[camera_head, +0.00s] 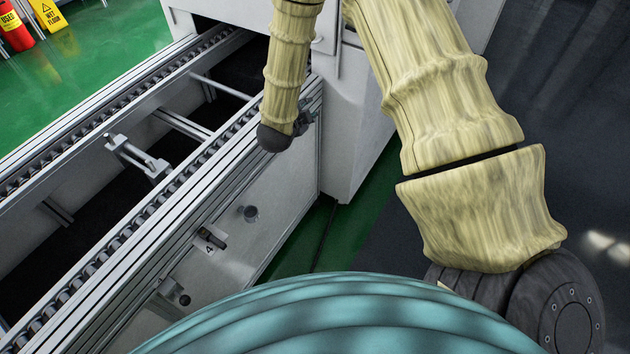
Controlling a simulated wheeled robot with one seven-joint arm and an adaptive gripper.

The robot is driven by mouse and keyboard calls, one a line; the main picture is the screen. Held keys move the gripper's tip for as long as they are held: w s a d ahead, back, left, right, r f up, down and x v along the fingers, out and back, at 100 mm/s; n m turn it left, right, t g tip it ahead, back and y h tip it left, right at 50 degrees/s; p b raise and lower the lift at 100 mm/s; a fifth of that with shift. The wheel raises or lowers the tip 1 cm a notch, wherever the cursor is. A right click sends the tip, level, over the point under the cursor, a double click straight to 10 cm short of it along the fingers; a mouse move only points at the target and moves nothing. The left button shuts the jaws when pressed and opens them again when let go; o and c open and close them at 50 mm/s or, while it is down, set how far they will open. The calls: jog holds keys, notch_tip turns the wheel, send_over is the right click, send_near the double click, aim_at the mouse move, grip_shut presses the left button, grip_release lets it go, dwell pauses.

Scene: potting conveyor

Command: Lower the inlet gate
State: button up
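No part is clearly marked as the inlet gate. A grey metal bracket with a short crossbar (138,156) stands between the two roller tracks of the conveyor, and I cannot tell whether it is the gate. On the conveyor's near side is a dark handle (212,238) above a label "4". A dark knob (250,213) is on the panel to its right, and another fitting (178,293) is lower left. My arm comes down over the near rail beside the white machine, ending in a dark rounded joint. I do not see my gripper's fingers.
The conveyor's near rail (130,232) runs from lower left up to the white machine housing (356,125). A dark fitting (312,95) sits beside my arm. A red extinguisher (14,28) and a yellow wet-floor sign (47,14) stand far left.

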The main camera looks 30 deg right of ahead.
jog(key=s+a+f+n+y, duration=0.2)
jog(key=s+a+f+n, duration=0.1)
jog(key=s+f, duration=0.4)
jog(key=s+a+f+n+g+y, duration=0.1)
jog(key=s+a+f+n+y, duration=0.2)
jog(key=s+f+n, duration=0.3)
jog(key=shift+s+a+f+g+p, duration=0.2)
jog(key=shift+s+f+g+p, duration=0.1)
jog(key=shift+s+f, duration=0.45)
